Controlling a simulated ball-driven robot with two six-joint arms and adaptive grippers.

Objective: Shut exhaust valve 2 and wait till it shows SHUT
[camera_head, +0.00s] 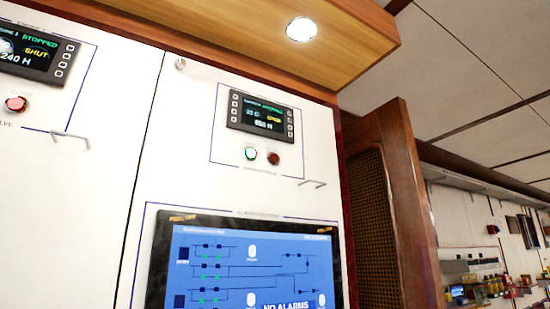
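A left display (36,52) reads "STOPPED" in green and "SHUT" in yellow, with "240 H" below; its heading ends in what looks like "1". A lit red button (15,103) sits under it, beside lettering ending "LVE". A second display (261,116) on the right panel shows green text, a small yellow word I cannot read surely, and an hours figure. Under it are a lit pale green button (250,153) and a dark red button (273,158). No label naming exhaust valve 2 is readable. Neither gripper is in view.
A large blue screen (250,265) below shows a circuit diagram and "NO ALARMS". Small metal handles (312,183) stick out from the white panels. A wooden post (405,200) stands at the right, with a cluttered shelf area (495,285) beyond.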

